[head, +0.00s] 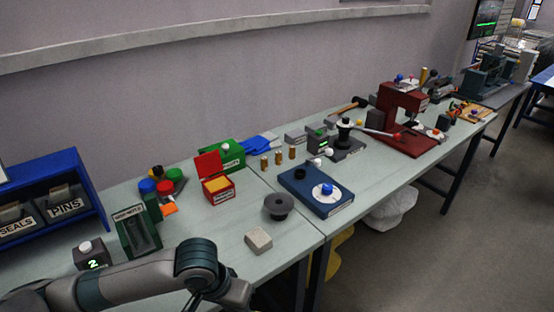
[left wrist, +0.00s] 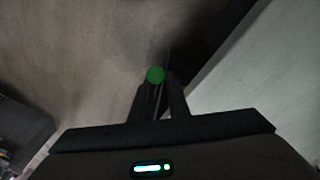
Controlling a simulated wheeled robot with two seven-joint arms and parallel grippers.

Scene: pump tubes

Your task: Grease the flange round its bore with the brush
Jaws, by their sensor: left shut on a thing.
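A dark grey round piece with a wide rim and a central hollow, which looks like the flange (head: 278,204), sits on the near bench top. My left gripper (left wrist: 158,98) is shut on a thin thing with a round green end (left wrist: 155,75), likely the brush. Its bristles cannot be made out. In the left wrist view the held thing is over the floor, beside the pale bench edge (left wrist: 235,70). In the head view my left arm reaches in along the front of the bench, left of the flange, and its gripper is mostly cut off below. My right gripper is not in view.
A beige block (head: 258,240) lies in front of the flange. An open red box (head: 219,190), a green box (head: 226,157) and a dark green holder (head: 138,232) stand to its left and behind. A blue tray (head: 318,200) lies to its right.

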